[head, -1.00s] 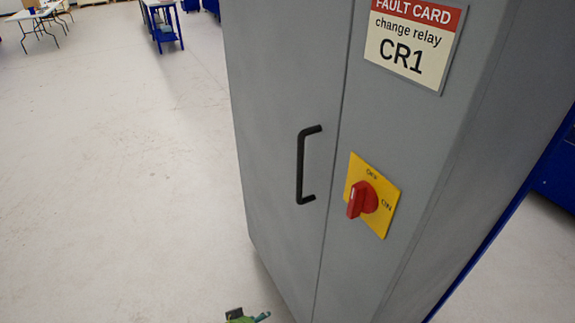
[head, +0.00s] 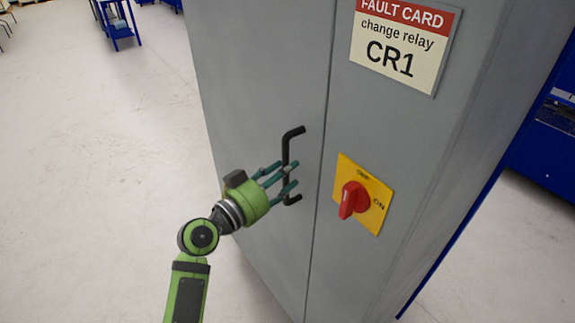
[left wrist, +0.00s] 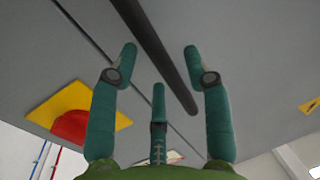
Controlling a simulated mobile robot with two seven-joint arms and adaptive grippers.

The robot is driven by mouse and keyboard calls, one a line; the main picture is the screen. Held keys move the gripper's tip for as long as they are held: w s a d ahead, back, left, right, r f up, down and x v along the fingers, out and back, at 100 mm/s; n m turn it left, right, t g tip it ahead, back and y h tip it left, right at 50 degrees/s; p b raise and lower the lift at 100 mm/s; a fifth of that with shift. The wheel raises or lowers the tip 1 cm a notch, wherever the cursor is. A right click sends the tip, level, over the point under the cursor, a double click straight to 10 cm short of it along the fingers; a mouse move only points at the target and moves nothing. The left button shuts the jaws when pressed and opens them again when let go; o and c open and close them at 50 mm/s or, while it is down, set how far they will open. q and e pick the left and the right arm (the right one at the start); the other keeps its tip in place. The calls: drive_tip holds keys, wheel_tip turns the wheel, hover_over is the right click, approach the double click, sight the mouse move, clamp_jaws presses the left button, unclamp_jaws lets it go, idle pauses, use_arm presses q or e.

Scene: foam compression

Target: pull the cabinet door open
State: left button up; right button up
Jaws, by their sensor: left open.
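The grey cabinet door (head: 262,75) is shut, its edge seam running down beside the handle. The black bar handle (head: 294,132) stands upright on the door; it also crosses the left wrist view (left wrist: 160,55) as a dark bar. My left gripper (head: 292,174) is open at the handle's middle. In the left wrist view the bar passes between the spread fingertips (left wrist: 160,52), and the fingers are not closed on it. In the head view the fingers partly cover the handle. My right gripper is not in view.
A red rotary switch (head: 353,199) on a yellow plate (head: 375,193) sits right of the handle. A fault card (head: 404,62) is fixed above it. A blue table (head: 118,22) stands far back left. The floor (head: 95,170) left of the cabinet is clear.

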use_arm(q)
drive_tip(key=shift+x, duration=0.8)
clamp_jaws()
